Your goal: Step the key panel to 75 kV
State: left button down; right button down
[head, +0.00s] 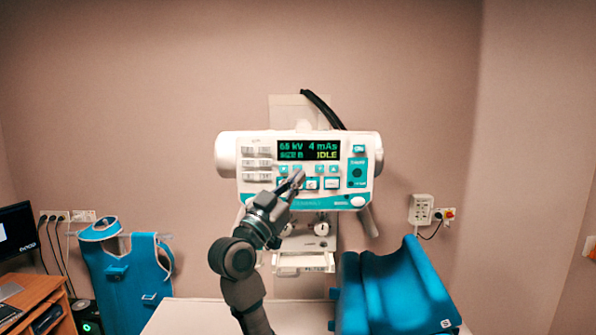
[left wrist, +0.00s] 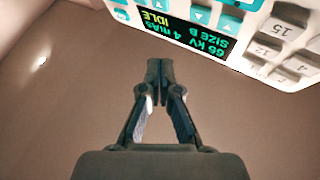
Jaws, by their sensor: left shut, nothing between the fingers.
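The key panel (head: 357,141) is a white and teal control box on the wall unit. Its dark display (head: 308,150) reads 66 kV, 4 mAs, SIZE B and IDLE in green and yellow. The display also shows upside down in the left wrist view (left wrist: 192,37). A row of teal arrow keys (head: 321,169) lies under the display.
A blue cradle-shaped cushion (head: 395,290) stands on a pale table (head: 190,318) below the panel. A blue apron (head: 125,275) hangs at the left near a wooden desk (head: 40,295) with a monitor. A wall socket box (head: 421,209) is at the right.

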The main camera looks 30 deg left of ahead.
dwell(0.8)
pick_arm(q)
jog(key=s+m+y, duration=0.1)
jog(key=m+y, duration=0.1)
jog(key=m, duration=0.1)
jog(key=s+d+m+t+y+p, duration=0.1)
jog(key=m+y, duration=0.1)
jog(key=m, duration=0.1)
jog(key=s+d+m+t+y+p, duration=0.1)
jog(key=m+y, duration=0.1)
jog(key=m, duration=0.2)
jog(key=shift+d+f, duration=0.1)
jog(key=shift+f, duration=0.15)
jog(key=shift+w, duration=0.1)
jog(key=w+a+p, duration=0.1)
jog(key=w+a, duration=0.3)
jog(key=w, duration=0.3)
jog(key=shift+w+a+p, duration=0.2)
jog(key=shift+a+p, duration=0.1)
jog(key=shift+a, duration=0.05)
